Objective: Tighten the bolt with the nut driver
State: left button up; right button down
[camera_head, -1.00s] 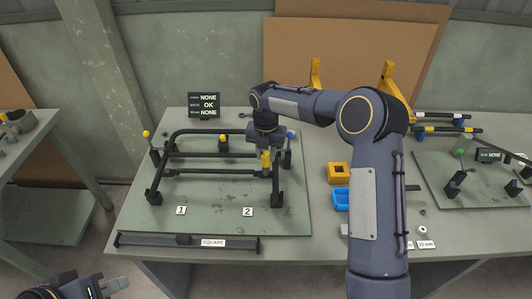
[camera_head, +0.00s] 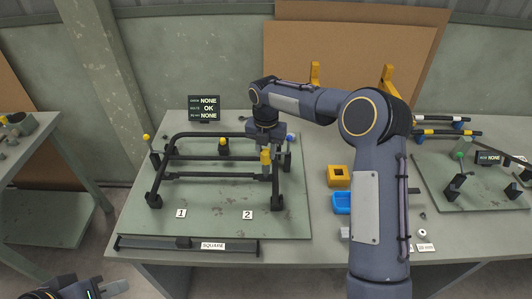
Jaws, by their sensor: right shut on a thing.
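My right gripper (camera_head: 264,144) is shut on the nut driver, whose yellow handle (camera_head: 266,157) shows below the fingers. It holds the driver upright at the right side of the black lounger frame (camera_head: 212,175). The driver's lower end and the bolt are hidden or too small to tell, so I cannot tell whether they touch. My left gripper (camera_head: 115,287) is low at the bottom left, away from the table; its opening is not clear.
The frame stands on a green board with labels 1 and 2 (camera_head: 247,214). A status display (camera_head: 204,108) reads NONE, OK, NONE. A SQUARE bar (camera_head: 213,246) lies at the front. Yellow (camera_head: 338,176) and blue (camera_head: 341,202) bins stand right of the board.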

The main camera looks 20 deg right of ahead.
jog(key=shift+r, duration=1.2)
